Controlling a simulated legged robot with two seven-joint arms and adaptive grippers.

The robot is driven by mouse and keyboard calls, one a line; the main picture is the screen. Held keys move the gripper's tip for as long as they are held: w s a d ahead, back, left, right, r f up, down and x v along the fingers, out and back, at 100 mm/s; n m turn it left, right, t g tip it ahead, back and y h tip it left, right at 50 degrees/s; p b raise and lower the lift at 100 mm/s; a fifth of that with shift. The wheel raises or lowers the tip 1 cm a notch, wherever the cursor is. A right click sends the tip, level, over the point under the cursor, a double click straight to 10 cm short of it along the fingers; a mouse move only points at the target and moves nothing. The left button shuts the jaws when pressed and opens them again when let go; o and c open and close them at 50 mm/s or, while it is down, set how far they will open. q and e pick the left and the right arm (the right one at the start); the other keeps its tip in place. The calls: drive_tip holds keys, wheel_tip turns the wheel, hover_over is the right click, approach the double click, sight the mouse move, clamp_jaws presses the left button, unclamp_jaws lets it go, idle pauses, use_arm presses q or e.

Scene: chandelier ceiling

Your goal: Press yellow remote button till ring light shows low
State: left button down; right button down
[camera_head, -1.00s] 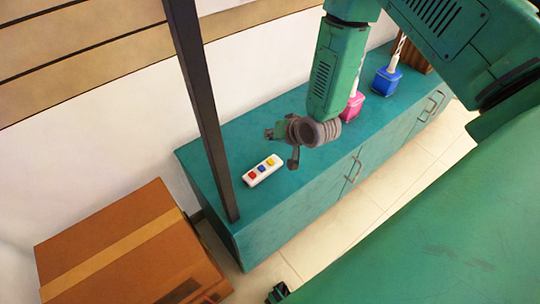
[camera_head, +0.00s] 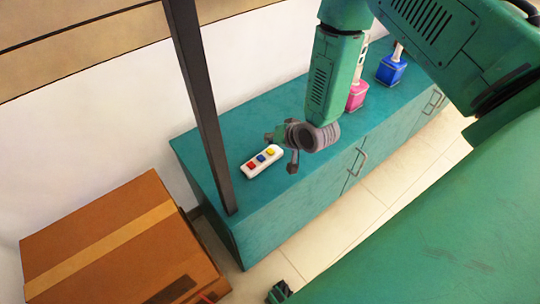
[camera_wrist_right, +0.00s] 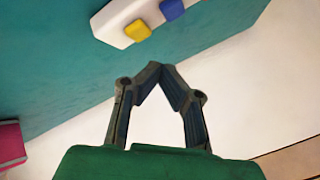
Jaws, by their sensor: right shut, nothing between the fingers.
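A white remote (camera_head: 248,172) lies on the teal cabinet (camera_head: 215,150). Its red button (camera_head: 251,166), blue button (camera_head: 261,158) and yellow button (camera_head: 271,151) sit in a row, yellow nearest my right gripper (camera_head: 279,151). In the right wrist view, the yellow button (camera_wrist_right: 138,30) and part of the remote (camera_wrist_right: 112,22) show at the top, beyond the fingertips. My right gripper (camera_wrist_right: 160,72) is shut and empty, its fingertips apart from the button in that view. A small dark green part at the head view's bottom edge may be my left gripper (camera_head: 279,292); its jaws are unclear. No ring light is recognisable.
A dark upright post (camera_head: 200,110) stands at the cabinet's left end. A cardboard box (camera_head: 75,225) is at lower left. A pink bottle (camera_head: 357,96) and a blue bottle (camera_head: 391,70) stand farther along the cabinet top. The top around the remote is clear.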

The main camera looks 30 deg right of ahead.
sight(271, 151)
drive_tip(key=shift+f+b, duration=0.4)
drive_tip(key=shift+f, duration=0.55)
drive_tip(key=shift+f, duration=0.1)
idle(0.6)
drive_tip(key=shift+f, duration=0.25)
drive_tip(key=shift+f+b, duration=0.45)
idle(0.6)
drive_tip(key=shift+r, duration=0.15)
drive_tip(key=shift+r+p, duration=0.8)
wheel_tip(271, 151, up, 5)
drive_tip(key=p, duration=0.4)
